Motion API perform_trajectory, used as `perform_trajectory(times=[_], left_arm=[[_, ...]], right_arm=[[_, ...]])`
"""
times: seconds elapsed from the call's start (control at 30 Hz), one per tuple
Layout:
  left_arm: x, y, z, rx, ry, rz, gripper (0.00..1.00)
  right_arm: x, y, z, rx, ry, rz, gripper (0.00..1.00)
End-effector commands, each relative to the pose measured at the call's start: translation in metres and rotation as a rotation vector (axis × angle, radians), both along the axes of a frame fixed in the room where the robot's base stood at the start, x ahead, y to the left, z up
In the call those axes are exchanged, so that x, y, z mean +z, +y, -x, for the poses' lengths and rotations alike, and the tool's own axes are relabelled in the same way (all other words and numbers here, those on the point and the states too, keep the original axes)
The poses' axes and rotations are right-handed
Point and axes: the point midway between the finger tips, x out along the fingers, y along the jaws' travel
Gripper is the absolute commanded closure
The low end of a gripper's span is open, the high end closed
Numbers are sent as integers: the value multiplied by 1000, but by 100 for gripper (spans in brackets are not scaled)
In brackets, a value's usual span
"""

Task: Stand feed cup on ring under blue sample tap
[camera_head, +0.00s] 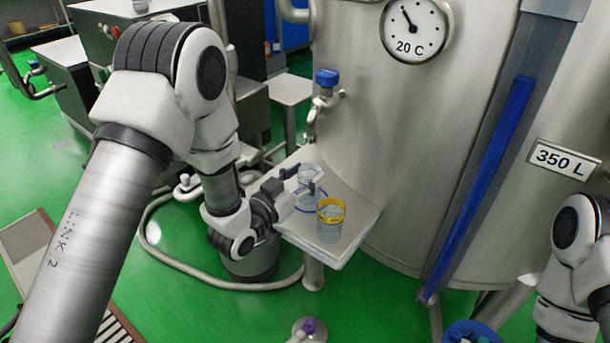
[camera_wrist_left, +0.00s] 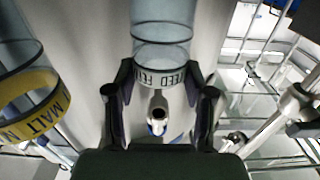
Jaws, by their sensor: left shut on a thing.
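The feed cup (camera_head: 309,199), clear with a pale label band, is upright above or on the shelf plate. Its band reading FEED shows between the fingers in the left wrist view (camera_wrist_left: 162,74). My left gripper (camera_head: 306,183) is shut on it from the left. A blue ring shows as an arc around the cup's base; the cup and gripper cover much of it, and I cannot tell whether the cup touches down. The blue-handled sample tap (camera_head: 326,79) is on the tank above and slightly right of the cup. My right gripper is out of view.
A malt cup with a yellow band (camera_head: 331,222) stands close at the right front of the feed cup. The shelf plate (camera_head: 352,205) has free room to the right. The steel tank (camera_head: 400,130) rises directly behind. A hose (camera_head: 185,262) curves over the green floor.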

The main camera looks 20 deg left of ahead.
Motion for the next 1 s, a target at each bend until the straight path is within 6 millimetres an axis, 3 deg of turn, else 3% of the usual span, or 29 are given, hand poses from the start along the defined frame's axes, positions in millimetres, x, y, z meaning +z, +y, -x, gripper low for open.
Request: perform_trajectory(times=[0.13, 0.17, 0.2, 0.6, 0.77, 1.0], left_arm=[[-5, 0, 0, 0, -1, 0, 91], [-4, 0, 0, 0, -1, 0, 36], [-4, 0, 0, 0, -1, 0, 22], [4, 0, 0, 1, -2, 1, 22], [-1, 11, 28, 3, 2, 3, 22], [-1, 33, 86, 5, 2, 7, 22]], right_arm=[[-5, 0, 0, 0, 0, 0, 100], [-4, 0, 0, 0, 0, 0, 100], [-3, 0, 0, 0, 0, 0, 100], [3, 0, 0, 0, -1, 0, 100], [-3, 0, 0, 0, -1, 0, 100], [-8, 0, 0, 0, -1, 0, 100]])
